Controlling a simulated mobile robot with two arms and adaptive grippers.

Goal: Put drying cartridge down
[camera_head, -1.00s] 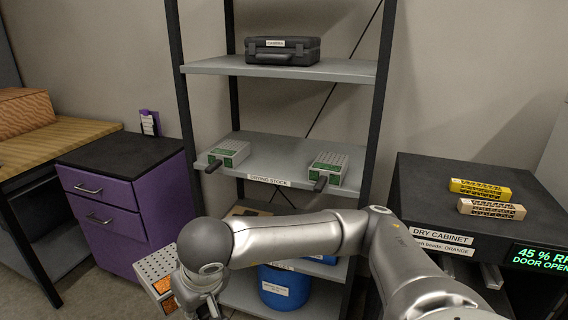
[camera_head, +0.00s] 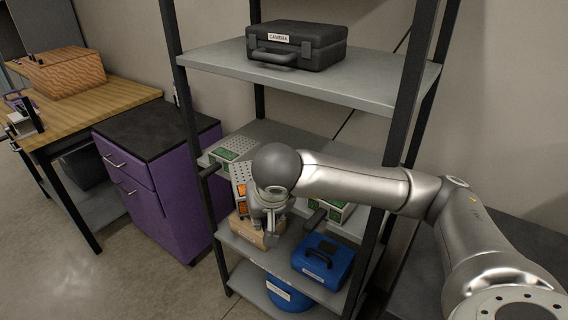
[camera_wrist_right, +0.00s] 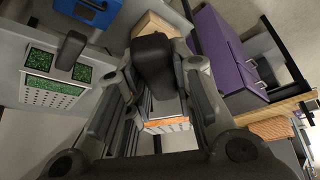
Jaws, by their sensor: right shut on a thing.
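The held drying cartridge (camera_head: 239,178) is a grey perforated box with orange windows. It shows in the head view just left of my right wrist, partly hidden by it. My right gripper (camera_head: 270,228) is shut on its black handle (camera_wrist_right: 155,62); the orange end of the cartridge (camera_wrist_right: 167,125) shows beyond the fingers in the right wrist view. The cartridge is in front of the middle shelf (camera_head: 275,132), between two green-windowed cartridges, one at left (camera_head: 228,152) and one at right (camera_head: 338,211), partly behind my arm. I cannot tell whether it touches the shelf. My left gripper is not in view.
Dark rack posts (camera_head: 190,120) bound the shelf bay. A black camera case (camera_head: 297,45) sits on the shelf above. A tan block (camera_head: 246,234) and a blue case (camera_head: 322,262) are on the shelf below. A purple drawer cabinet (camera_head: 160,180) stands at left.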

